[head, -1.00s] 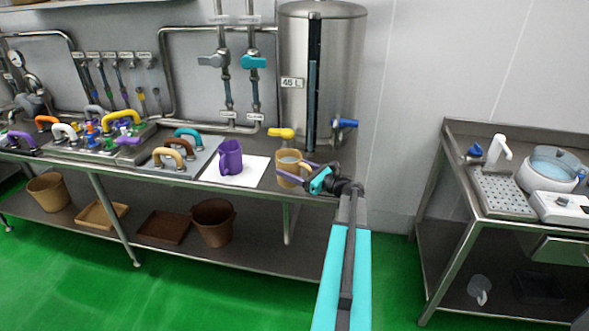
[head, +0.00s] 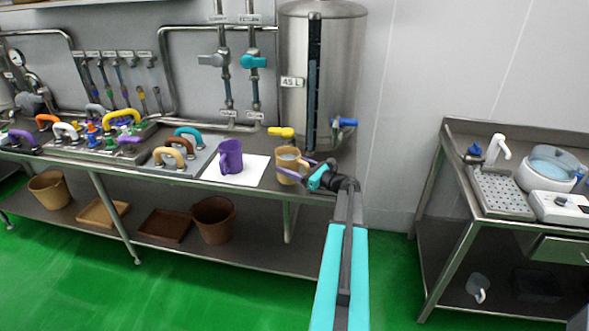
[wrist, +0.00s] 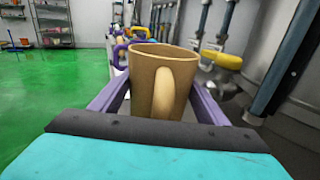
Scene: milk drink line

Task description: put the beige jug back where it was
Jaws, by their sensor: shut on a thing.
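The beige jug (head: 287,168) is at the right end of the steel counter, below the tank's yellow-handled tap. It is upright and whitish inside at the top in the head view. My gripper (head: 303,172) is shut on it, with purple fingers on both sides of the jug. In the wrist view the jug (wrist: 150,75) fills the space between the fingers, its handle facing the camera. Whether its base touches the counter cannot be told. A white mat (head: 246,177) lies to the left of the jug, with a purple jug (head: 230,157) standing on it.
The steel tank (head: 340,80) stands behind the jug, with a yellow tap handle (head: 281,131) and a blue tap handle (head: 344,122) close by. Handled plates (head: 178,155) lie left of the mat. A second table (head: 480,235) is at the right.

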